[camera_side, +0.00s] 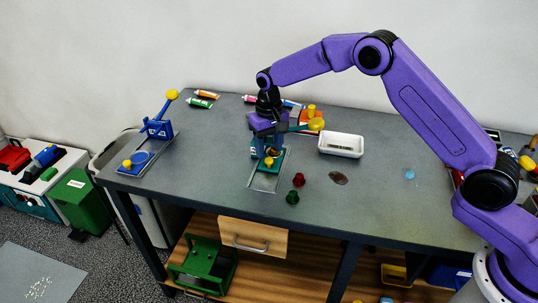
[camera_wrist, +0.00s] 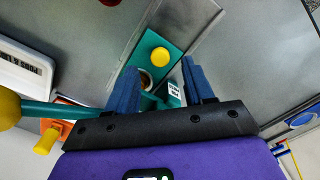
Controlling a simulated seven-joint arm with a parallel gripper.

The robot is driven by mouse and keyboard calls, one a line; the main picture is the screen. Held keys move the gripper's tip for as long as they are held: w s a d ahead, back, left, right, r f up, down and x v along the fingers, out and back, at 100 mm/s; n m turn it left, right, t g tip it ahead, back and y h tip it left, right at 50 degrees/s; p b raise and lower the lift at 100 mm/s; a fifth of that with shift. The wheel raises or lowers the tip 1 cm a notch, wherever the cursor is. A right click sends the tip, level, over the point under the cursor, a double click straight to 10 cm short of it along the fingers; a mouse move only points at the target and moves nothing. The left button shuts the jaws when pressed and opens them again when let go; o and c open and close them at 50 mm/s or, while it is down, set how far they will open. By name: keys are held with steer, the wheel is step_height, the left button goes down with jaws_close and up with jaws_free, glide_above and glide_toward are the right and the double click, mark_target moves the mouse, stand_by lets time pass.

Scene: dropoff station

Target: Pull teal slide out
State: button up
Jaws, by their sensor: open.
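The teal slide (camera_side: 277,166) is a flat plate with a round yellow knob (camera_side: 269,162), set on a pale metal track (camera_side: 262,184) on the table. In the wrist view the slide (camera_wrist: 147,45) and its yellow knob (camera_wrist: 160,57) lie just beyond the fingertips, with a dark round opening behind the knob. A teal housing with a white label (camera_wrist: 175,91) shows between the fingers. My gripper (camera_side: 268,152) points down above the slide; its blue fingers (camera_wrist: 159,68) are apart, with nothing visibly held. Whether a finger touches the knob is unclear.
A teal lever with a yellow ball (camera_side: 316,124) and an orange block are close beside my gripper. A white tray (camera_side: 341,145) stands to the right. Red (camera_side: 299,180) and green (camera_side: 292,197) pieces lie near the track. A blue fixture (camera_side: 158,129) is at left; the table between is clear.

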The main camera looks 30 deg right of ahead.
mark_target(269, 159)
steer(key=shift+f, duration=1.8)
jaws_close()
steer(key=s+a, duration=0.6)
steer(key=shift+s+a, duration=0.2)
steer(key=shift+a, duration=0.05)
jaws_free()
steer(key=shift+s+a, duration=0.1)
